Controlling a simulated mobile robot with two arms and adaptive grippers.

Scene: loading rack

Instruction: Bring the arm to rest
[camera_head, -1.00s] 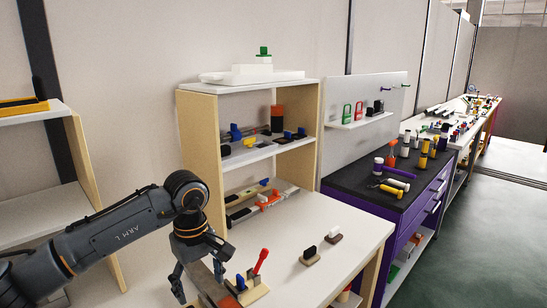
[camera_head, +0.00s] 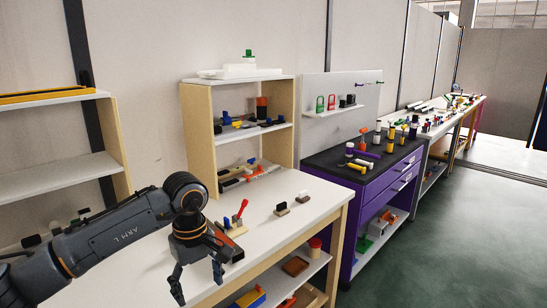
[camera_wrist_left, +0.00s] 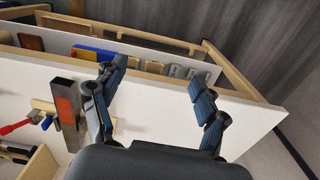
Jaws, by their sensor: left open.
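My left arm comes in from the left in the head view. Its gripper (camera_head: 197,284) hangs pointing down in front of the white table's (camera_head: 325,192) left part, with its two fingers spread and nothing between them. In the left wrist view the open gripper (camera_wrist_left: 158,85) shows with both fingers apart over the table's edge. A dark metal block with an orange-brown face (camera_wrist_left: 66,105) lies on the tabletop beside the left finger in that view. My right gripper is in neither view.
A red-handled item (camera_head: 241,210) and small blocks (camera_head: 282,209) stand on the table. A wooden shelf (camera_head: 200,122) stands behind, and a purple cabinet (camera_head: 375,187) to the right. Below the tabletop, a lower shelf (camera_head: 316,264) holds several items. The green floor (camera_head: 460,230) at right is clear.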

